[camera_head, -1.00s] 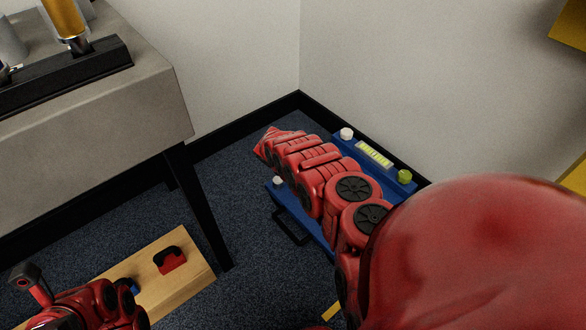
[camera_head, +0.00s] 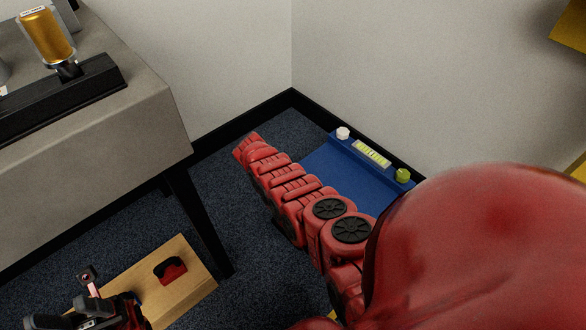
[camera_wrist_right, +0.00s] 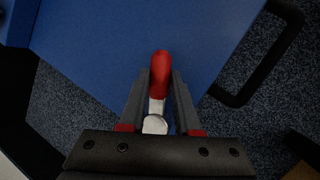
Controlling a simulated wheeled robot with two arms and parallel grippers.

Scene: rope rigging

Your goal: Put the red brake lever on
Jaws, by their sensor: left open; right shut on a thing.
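The red brake lever (camera_wrist_right: 160,70) shows in the right wrist view, with a red grip and a silver metal end. My right gripper (camera_wrist_right: 158,82) is shut on it, one finger on each side, with a blue surface behind it. In the head view my right arm reaches in from the right, and its gripper and the lever are hidden. My left gripper (camera_head: 88,282) is open at the lower left of the head view, beside a wooden board (camera_head: 195,292). What lies directly under it is hidden.
A red and black piece (camera_head: 170,269) sits on the board. A blue case (camera_head: 345,178) with a level vial (camera_head: 371,153), white knob (camera_head: 343,133) and green knob (camera_head: 403,175) lies by the wall. A grey table (camera_head: 130,120) carries a black bar (camera_head: 70,95) and golden cylinder (camera_head: 46,38).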

